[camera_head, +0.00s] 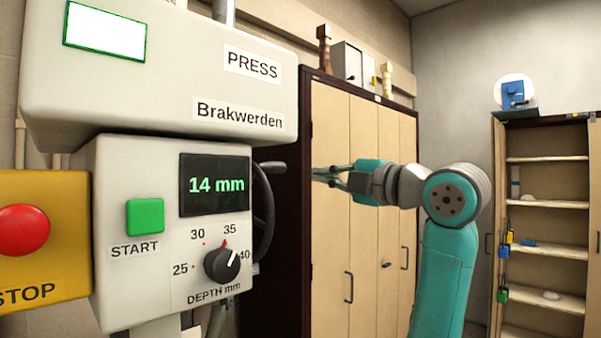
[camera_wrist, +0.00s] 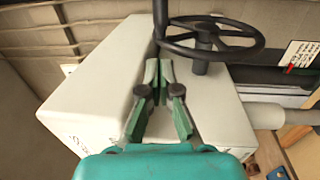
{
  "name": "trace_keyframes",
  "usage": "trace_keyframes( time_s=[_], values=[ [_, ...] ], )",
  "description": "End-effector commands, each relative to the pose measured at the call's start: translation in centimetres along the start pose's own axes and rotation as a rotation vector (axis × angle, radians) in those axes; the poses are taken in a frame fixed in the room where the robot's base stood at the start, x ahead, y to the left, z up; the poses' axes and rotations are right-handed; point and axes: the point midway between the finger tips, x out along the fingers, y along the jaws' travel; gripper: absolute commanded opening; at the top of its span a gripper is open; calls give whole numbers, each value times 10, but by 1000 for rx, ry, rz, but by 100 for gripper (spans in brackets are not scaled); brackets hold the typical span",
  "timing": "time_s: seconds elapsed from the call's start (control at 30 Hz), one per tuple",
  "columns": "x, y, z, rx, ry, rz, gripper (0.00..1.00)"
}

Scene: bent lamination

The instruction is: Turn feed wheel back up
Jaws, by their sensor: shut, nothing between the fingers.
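The feed wheel (camera_head: 268,215) is a black handwheel on the right side of the press, seen nearly edge-on in the head view. In the wrist view the wheel (camera_wrist: 252,43) shows its rim, spokes and hub at the upper right. My gripper (camera_head: 316,173) is right of the wheel in the head view, pointing left, and looks apart from it. In the wrist view my gripper (camera_wrist: 160,68) is shut and empty, left of the hub. The press display (camera_head: 216,185) reads 14 mm.
A green start button (camera_head: 145,217) and a yellow stop box (camera_head: 70,240) with a red button are at the left. A tall wooden cabinet (camera_head: 345,240) stands behind my arm. Open shelves (camera_head: 548,205) are at the far right. A grey housing (camera_wrist: 105,80) lies below my fingers.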

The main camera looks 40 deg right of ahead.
Motion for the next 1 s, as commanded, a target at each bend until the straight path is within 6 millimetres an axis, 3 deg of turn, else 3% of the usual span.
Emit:
trace_keyframes(
  time_s=[0.6, 0.8, 1.0],
  values=[
    [106, 0, -1, 4, 2, -1, 0],
    [127, 0, 0, 4, 0, -1, 0],
    [133, 0, 0, 3, -1, 0, 0]
  ],
)
